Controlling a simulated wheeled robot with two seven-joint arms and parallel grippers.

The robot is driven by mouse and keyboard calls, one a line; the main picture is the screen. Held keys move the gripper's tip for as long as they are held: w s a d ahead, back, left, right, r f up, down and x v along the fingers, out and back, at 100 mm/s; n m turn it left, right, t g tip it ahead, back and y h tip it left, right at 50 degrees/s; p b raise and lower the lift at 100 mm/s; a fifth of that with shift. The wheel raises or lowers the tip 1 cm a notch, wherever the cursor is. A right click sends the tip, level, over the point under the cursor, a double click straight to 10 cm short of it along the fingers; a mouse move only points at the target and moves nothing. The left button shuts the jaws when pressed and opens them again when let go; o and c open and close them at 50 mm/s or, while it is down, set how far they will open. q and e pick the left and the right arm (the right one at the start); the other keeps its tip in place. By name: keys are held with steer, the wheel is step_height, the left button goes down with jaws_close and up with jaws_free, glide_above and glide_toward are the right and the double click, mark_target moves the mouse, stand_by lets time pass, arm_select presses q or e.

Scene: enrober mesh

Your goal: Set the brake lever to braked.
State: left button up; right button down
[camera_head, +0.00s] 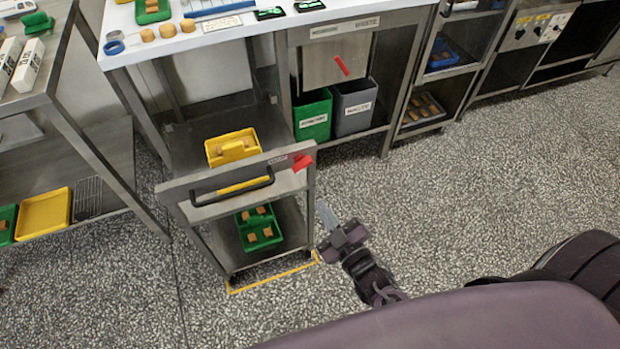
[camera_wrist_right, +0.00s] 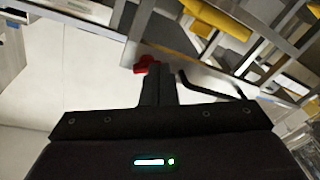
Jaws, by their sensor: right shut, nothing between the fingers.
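The steel trolley (camera_head: 225,176) stands in front of the bench, with a black bar handle (camera_head: 232,188) on its end panel. The red brake lever (camera_head: 302,162) is at the panel's right end, beside a small label too small to read. My right gripper (camera_head: 323,212) is shut and empty, to the right of the trolley and nearer to me than the lever. In the right wrist view the red lever (camera_wrist_right: 147,63) shows just past the tips of my shut fingers (camera_wrist_right: 155,75); I cannot tell whether they touch. My left gripper is not in view.
A yellow tray (camera_head: 232,139) is on the trolley's top and a green tray (camera_head: 259,236) on its lower shelf. Yellow floor tape (camera_head: 270,281) runs at its base. Green (camera_head: 313,116) and grey (camera_head: 352,107) bins stand under the bench. The floor to the right is clear.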

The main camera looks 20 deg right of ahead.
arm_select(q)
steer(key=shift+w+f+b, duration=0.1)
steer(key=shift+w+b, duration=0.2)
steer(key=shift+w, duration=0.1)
arm_select(e)
step_height(320, 180, up, 8)
steer(key=s+a+t, duration=0.1)
steer(key=t, duration=0.1)
steer(key=shift+n+t+y, duration=0.3)
steer(key=shift+t+y, duration=0.1)
steer(key=shift+a+f, duration=0.1)
step_height(320, 180, up, 3)
glide_above(307, 166)
steer(key=s+a, duration=0.1)
steer(key=a, duration=0.1)
steer(key=shift+a+p, duration=0.15)
steer(key=shift+p, duration=0.2)
steer(key=f, duration=0.1)
steer(key=d+f, duration=0.1)
steer(key=shift+s+d+f, duration=0.15)
steer(key=shift+f, duration=0.2)
steer(key=shift+d+f, duration=0.25)
steer(key=shift+f, duration=0.05)
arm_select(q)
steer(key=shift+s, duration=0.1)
arm_select(e)
steer(key=shift+d+f, duration=0.15)
steer(key=shift+f, duration=0.05)
